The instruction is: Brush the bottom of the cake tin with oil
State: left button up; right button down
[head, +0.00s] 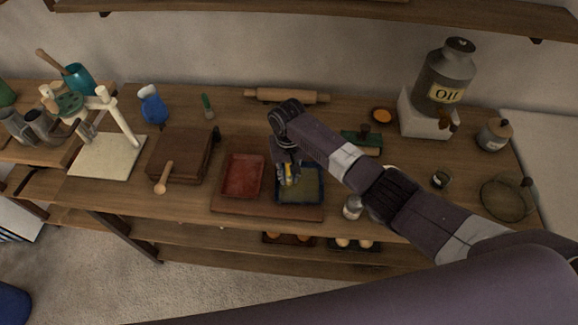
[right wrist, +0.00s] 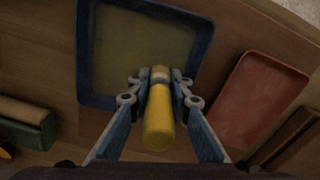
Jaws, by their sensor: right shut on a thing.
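A blue-rimmed tin (head: 314,199) with a dull yellow-green bottom lies on a wooden board, beside a red tin (head: 243,176). I cannot tell from its look which of them is the cake tin. My right gripper (head: 287,174) is over the left part of the blue tin, pointing down. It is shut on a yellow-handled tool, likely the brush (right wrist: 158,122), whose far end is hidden. The right wrist view shows the blue tin (right wrist: 88,60) below the tool and the red tin (right wrist: 262,95) at the right. An oil can (head: 444,75) stands on a white block. My left gripper is out of view.
A wooden box (head: 180,155) with a wooden spoon (head: 163,178) stands left of the tins. A rolling pin (head: 285,95) lies at the back. A small jar (head: 352,207) is close under my right arm. The counter's front edge is just before the board.

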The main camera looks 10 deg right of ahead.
aim_at(289, 196)
jog(key=shift+s+a, duration=0.1)
jog(key=shift+s, duration=0.45)
jog(key=shift+s+a+f, duration=0.1)
jog(key=shift+s, duration=0.45)
jog(key=shift+s+a, duration=0.25)
jog(key=shift+s, duration=1)
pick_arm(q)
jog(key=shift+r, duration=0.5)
pick_arm(e)
jog(key=shift+w+r, duration=0.1)
jog(key=shift+r, duration=2.95)
notch_tip(289, 196, up, 3)
jog(key=shift+r, duration=0.1)
